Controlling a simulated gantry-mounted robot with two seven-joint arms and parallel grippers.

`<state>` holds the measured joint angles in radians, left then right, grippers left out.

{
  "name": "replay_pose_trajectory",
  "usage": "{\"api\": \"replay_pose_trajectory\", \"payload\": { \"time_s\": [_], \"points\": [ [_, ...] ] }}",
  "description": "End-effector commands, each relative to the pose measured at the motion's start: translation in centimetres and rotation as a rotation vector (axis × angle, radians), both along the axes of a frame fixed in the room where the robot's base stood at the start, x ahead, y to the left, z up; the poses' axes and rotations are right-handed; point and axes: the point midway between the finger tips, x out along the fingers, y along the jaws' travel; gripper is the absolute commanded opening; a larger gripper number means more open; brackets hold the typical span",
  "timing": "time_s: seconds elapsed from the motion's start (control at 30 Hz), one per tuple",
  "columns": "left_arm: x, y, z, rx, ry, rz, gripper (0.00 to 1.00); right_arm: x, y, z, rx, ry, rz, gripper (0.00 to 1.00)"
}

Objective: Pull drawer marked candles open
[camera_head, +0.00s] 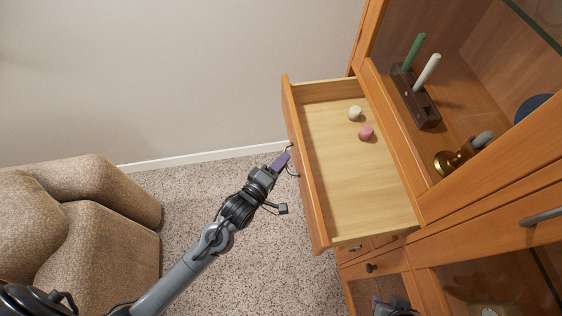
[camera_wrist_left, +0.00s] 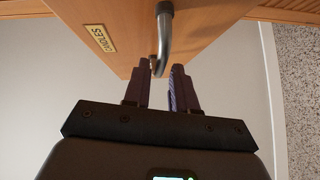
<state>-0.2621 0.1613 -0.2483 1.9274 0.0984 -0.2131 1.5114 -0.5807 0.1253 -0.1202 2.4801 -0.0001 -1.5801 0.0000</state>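The drawer (camera_head: 345,185) stands pulled well out of the wooden cabinet, and its light wood inside shows. A label reading CANDLES (camera_wrist_left: 100,39) is on its front, upside down in the left wrist view. The grey bar handle (camera_wrist_left: 164,38) is on the same front; it also shows in the head view (camera_head: 289,172). My left gripper (camera_wrist_left: 160,68) is at the handle with its two fingers apart, and the handle's near end shows between the tips. Whether the fingers touch the bar cannot be told. A dark part at the bottom edge may belong to my right arm; its fingers are not visible.
A cream candle (camera_head: 355,113) and a pink candle (camera_head: 366,132) lie in the drawer. Above it, a shelf carries a dark holder (camera_head: 416,98) with green and white candles, and a brass candlestick (camera_head: 449,162). A brown armchair (camera_head: 105,225) stands left; carpet between is clear.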

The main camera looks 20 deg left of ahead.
Motion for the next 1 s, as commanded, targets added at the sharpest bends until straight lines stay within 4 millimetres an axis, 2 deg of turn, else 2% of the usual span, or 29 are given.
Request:
{"api": "replay_pose_trajectory", "payload": {
  "time_s": [0.33,0.47,0.57,1.0],
  "points": [
    [0.0,0.0,0.1,-0.002,-0.003,0.0,0.36,0.0,0.0,0.0,0.0,0.0,0.0,0.29],
    [-0.6,0.1,0.2,-0.002,-0.004,0.0,0.36,0.0,0.0,-0.2,0.002,0.0,-0.002,0.29],
    [-1.7,0.2,0.2,-0.002,-0.003,0.0,0.36,0.0,0.1,-0.4,0.004,0.0,-0.003,0.29],
    [-8.4,1.4,1.1,-0.001,-0.001,-0.001,0.36,0.0,0.2,-1.8,0.008,0.0,-0.006,0.29]
  ]
}}
